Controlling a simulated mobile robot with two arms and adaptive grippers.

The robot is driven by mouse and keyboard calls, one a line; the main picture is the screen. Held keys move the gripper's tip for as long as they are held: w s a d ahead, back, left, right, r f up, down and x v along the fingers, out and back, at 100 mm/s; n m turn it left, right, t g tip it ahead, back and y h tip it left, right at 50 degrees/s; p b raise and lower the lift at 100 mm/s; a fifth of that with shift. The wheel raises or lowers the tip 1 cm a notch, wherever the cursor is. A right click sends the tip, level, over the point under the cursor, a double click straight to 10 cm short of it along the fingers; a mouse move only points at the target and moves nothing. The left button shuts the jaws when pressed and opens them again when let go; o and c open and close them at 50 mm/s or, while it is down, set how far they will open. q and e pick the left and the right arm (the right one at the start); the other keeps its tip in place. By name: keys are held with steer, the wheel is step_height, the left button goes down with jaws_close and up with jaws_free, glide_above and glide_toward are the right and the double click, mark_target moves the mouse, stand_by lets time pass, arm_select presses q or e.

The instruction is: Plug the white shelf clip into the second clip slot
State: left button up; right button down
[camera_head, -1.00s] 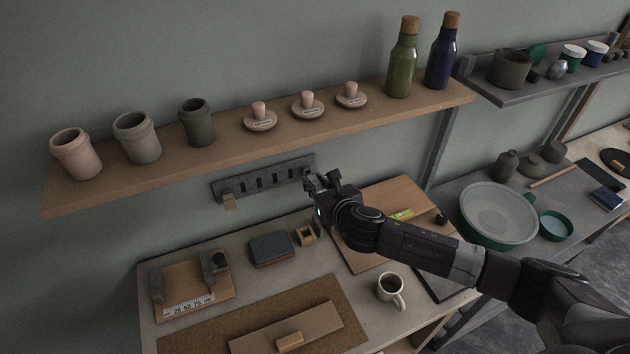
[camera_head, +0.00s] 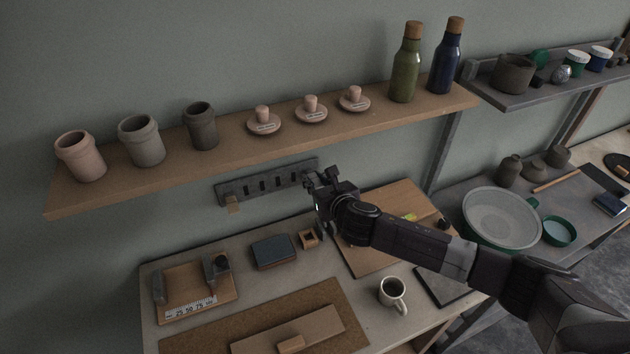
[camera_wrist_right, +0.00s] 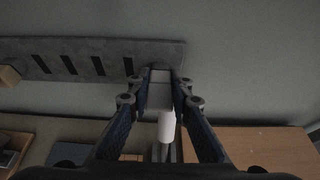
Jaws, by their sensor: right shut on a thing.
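The grey clip strip (camera_head: 268,184) is fixed to the wall under the wooden shelf, with several dark slots in a row. A wooden clip (camera_head: 232,203) sits at its left end and shows at the left edge of the wrist view (camera_wrist_right: 9,76). My right gripper (camera_head: 320,178) is at the strip's right end. In the right wrist view, my right gripper (camera_wrist_right: 160,82) is shut on the white shelf clip (camera_wrist_right: 165,127). The clip is in front of the strip's right end, to the right of the visible slots; I cannot tell if it touches. My left gripper is out of view.
The wooden shelf (camera_head: 225,152) above holds cups, small knobbed pieces and bottles. On the bench below are a dark blue box (camera_head: 273,251), a small open wooden box (camera_head: 309,239), a wooden board (camera_head: 395,205) and a mug (camera_head: 393,293). The wall around the strip is clear.

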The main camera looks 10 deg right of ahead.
steer(key=c, duration=1.7)
jaws_free()
steer(key=v, duration=1.2)
